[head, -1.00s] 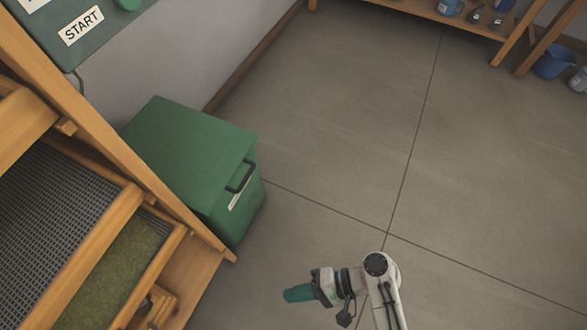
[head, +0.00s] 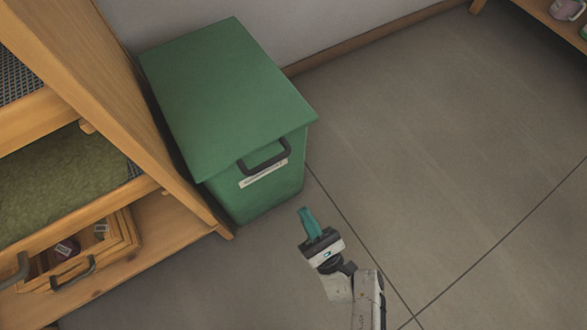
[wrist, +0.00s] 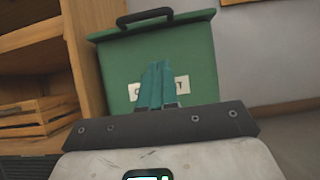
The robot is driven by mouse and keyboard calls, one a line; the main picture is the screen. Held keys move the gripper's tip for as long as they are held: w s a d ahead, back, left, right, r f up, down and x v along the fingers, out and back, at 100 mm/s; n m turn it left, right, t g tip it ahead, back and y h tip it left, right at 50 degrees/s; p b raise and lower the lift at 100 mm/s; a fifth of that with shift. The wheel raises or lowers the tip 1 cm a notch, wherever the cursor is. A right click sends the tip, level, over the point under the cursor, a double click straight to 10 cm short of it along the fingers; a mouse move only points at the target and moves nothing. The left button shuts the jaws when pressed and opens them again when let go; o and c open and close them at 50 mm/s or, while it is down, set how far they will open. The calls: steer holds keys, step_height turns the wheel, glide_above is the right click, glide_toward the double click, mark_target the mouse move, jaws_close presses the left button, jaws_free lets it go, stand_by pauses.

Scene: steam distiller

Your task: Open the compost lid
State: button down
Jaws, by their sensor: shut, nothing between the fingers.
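The green compost bin (head: 265,200) stands on the floor against the wall, with its flat green lid (head: 225,90) down. A dark handle (head: 265,158) is on the lid's front edge, above a white label. My gripper (head: 305,212) has teal fingers, is shut and empty, and is in front of the bin, apart from the handle in the head view. In the wrist view, the fingers (wrist: 156,68) point at the bin's front and cover part of the label (wrist: 178,88). The handle (wrist: 145,17) shows above the fingertips there.
A wooden rack (head: 150,110) with mesh trays stands close along the bin's left side. A wooden crate (head: 85,260) with small items sits on its low shelf. The floor (head: 440,160) to the right is open. Another wooden shelf (head: 560,25) is at the upper right.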

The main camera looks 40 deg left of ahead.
steer(key=w+a+r, duration=0.3)
steer(key=a+r, duration=0.5)
steer(key=r, duration=0.1)
steer(key=shift+p, duration=0.35)
steer(key=shift+w, duration=0.1)
steer(key=shift+r, duration=0.15)
